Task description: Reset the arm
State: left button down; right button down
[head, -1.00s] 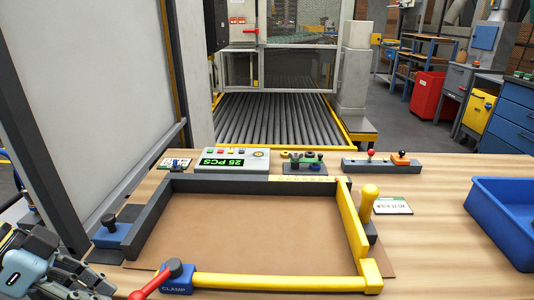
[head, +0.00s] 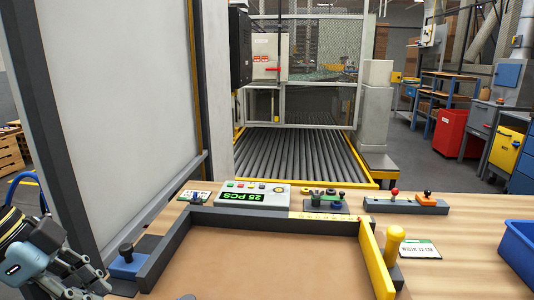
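My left arm comes in at the lower left edge. Its dark gripper (head: 88,279) is beside the blue block with a black knob (head: 128,262) at the frame's left corner. Its fingertips are small and partly cut off, so I cannot tell whether they are open or shut. I see nothing clearly held in it. My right gripper is not in view. The stacking frame has a dark back and left rail (head: 270,221) and a yellow right rail (head: 374,262), around a brown sheet (head: 265,265).
A counter box reading 25 PCS (head: 252,196), a knob block (head: 324,203) and a lever block (head: 405,205) stand behind the frame. A yellow upright handle (head: 395,243) and blue bin (head: 519,255) are right. A tall grey panel (head: 110,110) stands left. Rollers (head: 300,160) lie beyond.

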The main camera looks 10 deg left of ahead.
pick_arm(q)
notch_tip(320, 180, down, 4)
jog(key=shift+r+b, duration=0.1)
jog(key=shift+b, duration=0.6)
dwell(0.8)
